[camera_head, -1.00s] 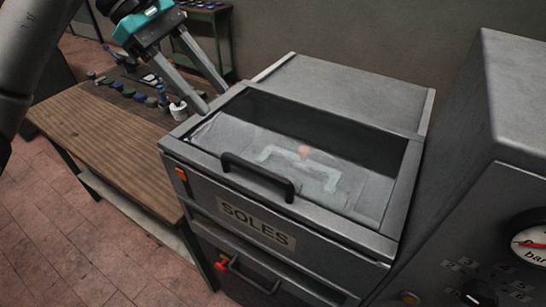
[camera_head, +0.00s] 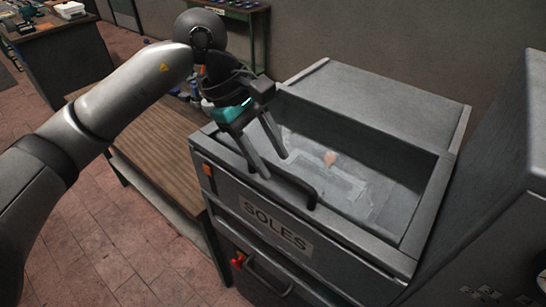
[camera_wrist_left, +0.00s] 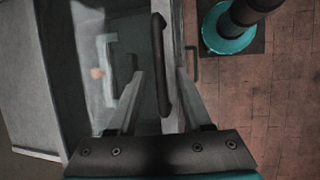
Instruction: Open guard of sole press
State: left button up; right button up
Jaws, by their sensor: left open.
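The sole press (camera_head: 278,225) is a grey box marked SOLES. Its guard (camera_head: 428,203), a framed lid with a clear panel, lies shut on top. A black bar handle (camera_head: 303,188) runs along the guard's front edge. My left gripper (camera_head: 275,168) is open and points down at the handle's left part. In the left wrist view the handle (camera_wrist_left: 159,65) shows between my two fingers (camera_wrist_left: 158,75), with a gap on either side. I cannot tell how deep the fingers reach around it. My right gripper is out of view.
A wooden table (camera_head: 165,145) stands left of the press, partly hidden by my left arm. A grey machine (camera_head: 490,200) stands close on the right. A lower handle (camera_head: 268,276) and a red knob (camera_head: 238,260) are on the press front.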

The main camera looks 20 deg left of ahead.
pick_arm(q)
jog(key=shift+x, duration=0.8)
jog(key=shift+c, duration=0.3)
grip_shut()
dwell(0.6)
